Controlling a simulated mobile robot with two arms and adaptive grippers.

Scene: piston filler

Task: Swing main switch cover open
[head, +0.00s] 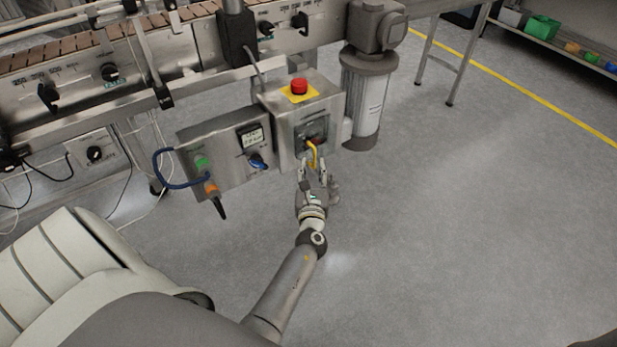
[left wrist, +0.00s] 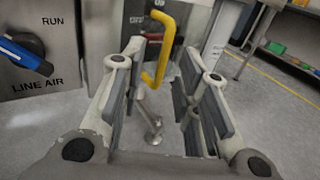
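The main switch cover (head: 316,128) is a small, dark, see-through panel on the front of a grey metal box (head: 283,99), and it looks closed. A yellow handle (head: 312,155) hangs at its front. In the left wrist view the handle (left wrist: 163,48) is a bent yellow bar in front of the dark cover. My left gripper (head: 313,165) is just below and in front of the box. Its fingers (left wrist: 162,62) are apart, with the handle showing between their tips; I cannot tell whether they touch it. Part of the cover is hidden behind the fingers. My right gripper is not in view.
A red button (head: 299,86) on a yellow plate tops the box. Left of it is a control box (head: 224,152) with a blue knob (head: 257,161) and cables. A grey-and-white cylinder (head: 366,100) stands right. A conveyor (head: 120,60) runs behind. Floor to the right is clear.

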